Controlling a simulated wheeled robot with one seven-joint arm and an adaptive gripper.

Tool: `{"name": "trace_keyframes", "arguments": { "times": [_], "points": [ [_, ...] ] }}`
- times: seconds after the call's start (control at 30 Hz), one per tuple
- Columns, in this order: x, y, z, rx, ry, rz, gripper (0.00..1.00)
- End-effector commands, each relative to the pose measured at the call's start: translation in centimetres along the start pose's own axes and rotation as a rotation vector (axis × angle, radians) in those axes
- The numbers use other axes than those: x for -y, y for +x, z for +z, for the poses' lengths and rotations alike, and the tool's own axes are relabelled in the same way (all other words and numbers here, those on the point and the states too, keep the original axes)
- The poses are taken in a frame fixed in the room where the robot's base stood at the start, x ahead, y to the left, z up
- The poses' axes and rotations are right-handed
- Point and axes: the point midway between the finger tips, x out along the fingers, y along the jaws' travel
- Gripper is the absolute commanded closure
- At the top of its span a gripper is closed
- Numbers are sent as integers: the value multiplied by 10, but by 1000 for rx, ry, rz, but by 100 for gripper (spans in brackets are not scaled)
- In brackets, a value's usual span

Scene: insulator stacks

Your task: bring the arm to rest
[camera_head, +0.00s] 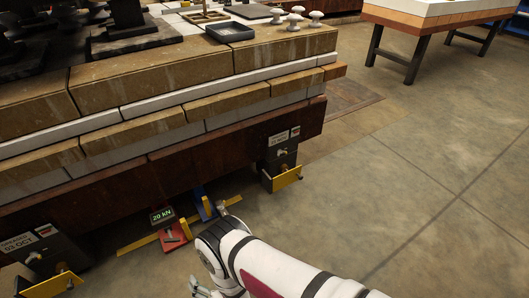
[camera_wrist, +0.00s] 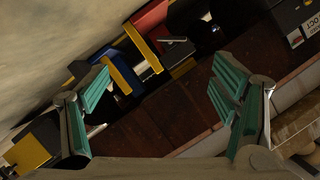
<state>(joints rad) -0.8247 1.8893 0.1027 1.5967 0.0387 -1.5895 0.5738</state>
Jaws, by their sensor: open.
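My gripper (camera_wrist: 160,88) is open in the wrist view, with its two green-padded fingers wide apart and nothing between them. Behind the gap is the dark brown beam under the stack. In the head view my white arm (camera_head: 262,268) reaches in from the bottom right, low over the floor in front of the stack.
A red jack (camera_head: 172,236) with a 20 kN display and a blue jack (camera_head: 203,205) stand near my wrist, by a yellow bar (camera_head: 140,243). The layered stack (camera_head: 190,127) fills the left. Floor (camera_head: 440,190) is clear at right, before a table (camera_head: 425,18).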

Motion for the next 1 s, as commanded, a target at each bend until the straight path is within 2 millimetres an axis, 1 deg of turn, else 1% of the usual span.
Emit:
{"name": "trace_keyframes", "arguments": {
  "times": [0.27, 0.43, 0.57, 0.67, 0.7, 0.77, 0.8, 0.87, 0.9, 0.97, 1.0],
  "points": [
    [9, 23, -31, 23, -12, 34, 20],
    [17, 41, -64, 46, -21, 67, 20],
    [25, 56, -100, 70, -33, 102, 20],
    [32, 67, -140, 95, -45, 138, 20],
    [36, 70, -159, 108, -51, 155, 20],
    [39, 73, -186, 128, -59, 181, 20],
    [41, 72, -204, 143, -65, 200, 20],
    [44, 70, -232, 163, -73, 226, 20],
    [46, 68, -250, 177, -77, 244, 20],
    [49, 62, -276, 198, -86, 271, 20],
    [50, 56, -294, 212, -89, 289, 20]
  ]
}}
